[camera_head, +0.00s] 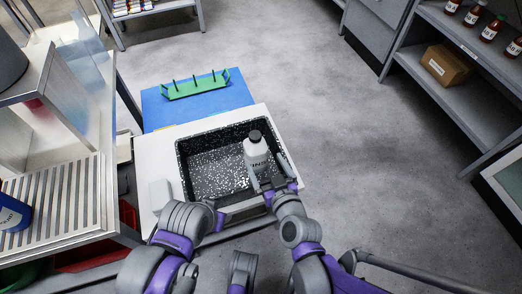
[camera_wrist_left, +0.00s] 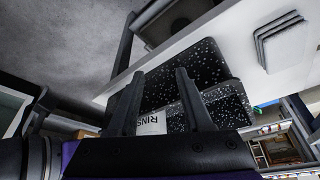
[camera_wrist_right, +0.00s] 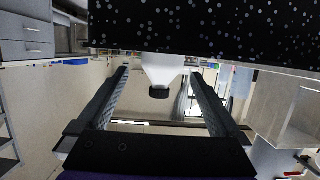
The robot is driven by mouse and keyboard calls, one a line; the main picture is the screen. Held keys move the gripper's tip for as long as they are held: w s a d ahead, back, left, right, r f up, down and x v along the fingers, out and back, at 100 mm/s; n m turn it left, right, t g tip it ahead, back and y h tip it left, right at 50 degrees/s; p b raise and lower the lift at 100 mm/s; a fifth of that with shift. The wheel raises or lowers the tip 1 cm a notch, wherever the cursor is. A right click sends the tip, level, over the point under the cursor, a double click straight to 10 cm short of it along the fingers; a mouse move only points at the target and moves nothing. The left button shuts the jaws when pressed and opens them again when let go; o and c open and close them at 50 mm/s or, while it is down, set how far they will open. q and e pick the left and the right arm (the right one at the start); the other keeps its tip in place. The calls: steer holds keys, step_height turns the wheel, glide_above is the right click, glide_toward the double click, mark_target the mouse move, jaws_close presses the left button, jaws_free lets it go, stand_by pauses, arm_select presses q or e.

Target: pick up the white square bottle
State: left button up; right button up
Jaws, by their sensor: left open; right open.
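The white square bottle (camera_head: 257,150) has a dark cap and a printed label. It appears upright at the right side of the black speckled basin (camera_head: 202,172). My right gripper (camera_head: 270,183) is open close in front of it. In the right wrist view the bottle (camera_wrist_right: 162,67) shows upside down, between the spread fingers of the right gripper (camera_wrist_right: 160,73), with no clear contact. My left gripper (camera_wrist_left: 157,82) is open over the basin's near side. A bit of white label reading "RINS" (camera_wrist_left: 152,122) shows between its fingers. The bottle's lower part is hidden in the head view.
A white counter (camera_head: 152,163) surrounds the basin, with a small white block (camera_head: 160,193) at left. A green rack with pegs (camera_head: 195,88) stands on a blue mat (camera_head: 187,110) behind. Shelves with brown bottles and a cardboard box (camera_head: 446,65) stand at right. The floor between is clear.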

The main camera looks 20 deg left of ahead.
mark_target(256, 148)
steer(key=x, duration=0.8)
steer(key=shift+w+a+f, duration=0.1)
steer(key=shift+a+f, duration=0.15)
steer(key=shift+a, duration=0.1)
steer(key=shift+c, duration=0.2)
jaws_close()
